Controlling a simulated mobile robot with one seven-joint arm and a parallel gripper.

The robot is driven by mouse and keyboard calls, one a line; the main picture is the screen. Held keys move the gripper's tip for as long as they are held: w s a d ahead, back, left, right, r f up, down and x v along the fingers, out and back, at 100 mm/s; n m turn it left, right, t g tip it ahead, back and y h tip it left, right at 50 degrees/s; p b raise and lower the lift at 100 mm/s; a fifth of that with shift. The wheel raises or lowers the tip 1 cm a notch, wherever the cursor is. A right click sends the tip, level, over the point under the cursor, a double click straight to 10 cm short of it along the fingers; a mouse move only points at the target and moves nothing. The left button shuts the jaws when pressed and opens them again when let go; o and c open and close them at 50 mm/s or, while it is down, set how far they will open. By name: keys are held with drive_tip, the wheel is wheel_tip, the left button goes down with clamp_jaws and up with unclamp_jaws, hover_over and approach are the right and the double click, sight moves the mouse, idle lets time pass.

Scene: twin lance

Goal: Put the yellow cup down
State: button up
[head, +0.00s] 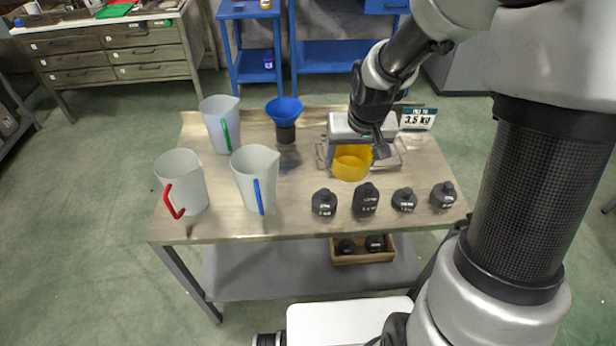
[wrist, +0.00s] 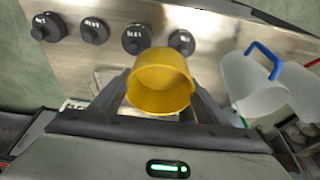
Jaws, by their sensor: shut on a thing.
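The yellow cup (head: 351,163) is between the fingers of my gripper (head: 372,150), over the back right part of the table (head: 300,222). In the wrist view the cup (wrist: 160,82) shows its open top, with a dark finger on each side; my gripper (wrist: 160,100) is shut on it. The cup looks empty. In the head view it is in front of a metal device (head: 342,128) with a tray. Whether its base touches anything is hard to tell.
Several black weights (head: 365,200) stand along the front right. Three pitchers, with red (head: 184,182), blue (head: 256,178) and green (head: 219,122) handles, stand at the left. A blue funnel (head: 284,110) sits on a dark holder. A sign reads 3.5 kg (head: 418,118).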

drive_tip(key=shift+n, duration=0.7)
drive_tip(key=w+a+r, duration=0.1)
drive_tip(key=w+a+r+b, duration=0.1)
drive_tip(key=shift+w+a, duration=0.25)
drive_tip(key=shift+a, duration=0.15)
drive_tip(key=w+a+n+y, duration=0.1)
drive_tip(key=w+a+n, duration=0.2)
drive_tip(key=w+a, duration=0.4)
drive_tip(key=b, duration=0.3)
hover_over(299, 186)
drive_tip(key=s, duration=0.1)
drive_tip(key=f, duration=1.3)
drive_tip(key=shift+d+f, duration=0.2)
drive_tip(key=shift+d, duration=0.05)
drive_tip(key=shift+f+b, duration=0.5)
drive_tip(key=shift+f, duration=1.95)
drive_tip(key=o, duration=1)
drive_tip(key=shift+o, duration=0.2)
